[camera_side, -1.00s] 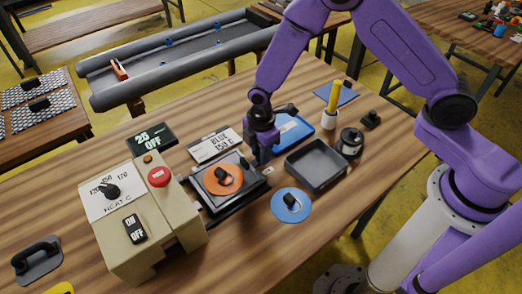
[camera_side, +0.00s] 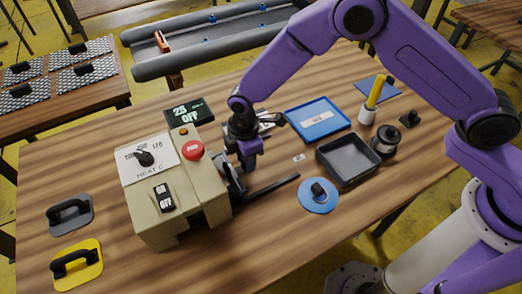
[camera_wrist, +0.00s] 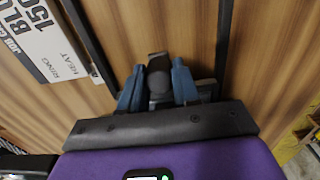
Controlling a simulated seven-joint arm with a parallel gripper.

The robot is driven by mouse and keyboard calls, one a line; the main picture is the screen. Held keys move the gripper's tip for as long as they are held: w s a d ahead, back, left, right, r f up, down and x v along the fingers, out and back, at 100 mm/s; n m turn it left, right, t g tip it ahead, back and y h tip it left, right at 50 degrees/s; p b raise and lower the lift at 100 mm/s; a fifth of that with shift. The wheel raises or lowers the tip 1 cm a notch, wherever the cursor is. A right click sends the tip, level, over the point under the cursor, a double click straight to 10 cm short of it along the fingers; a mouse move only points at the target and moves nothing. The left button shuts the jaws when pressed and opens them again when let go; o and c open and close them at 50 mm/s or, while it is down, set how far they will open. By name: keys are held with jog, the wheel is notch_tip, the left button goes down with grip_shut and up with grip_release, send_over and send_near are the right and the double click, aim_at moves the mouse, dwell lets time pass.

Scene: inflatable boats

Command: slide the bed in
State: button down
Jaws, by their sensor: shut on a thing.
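The beige heat machine (camera_side: 180,205) stands at the left, with a red button and a dial on top. Its dark rail (camera_side: 272,187) sticks out to the right, bare. The bed is largely hidden inside the machine and behind my gripper; the orange disc is out of sight. My gripper (camera_side: 236,176) is low, close against the machine's right side. In the wrist view, my gripper's (camera_wrist: 157,85) blue fingers are shut on a dark handle (camera_wrist: 158,68) between the two rails.
A white card (camera_side: 266,122) and blue tray (camera_side: 318,119) lie behind my gripper. A grey tray (camera_side: 347,160), blue disc (camera_side: 318,204) and dark round pot (camera_side: 384,141) are at the right. Grey and yellow handled plates (camera_side: 82,278) lie left of the machine.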

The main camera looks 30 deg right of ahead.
jog(key=shift+a, duration=0.7)
jog(key=c, duration=0.8)
grip_release()
jog(key=shift+r, duration=0.35)
notch_tip(320, 180, up, 17)
jog(key=shift+f, duration=0.1)
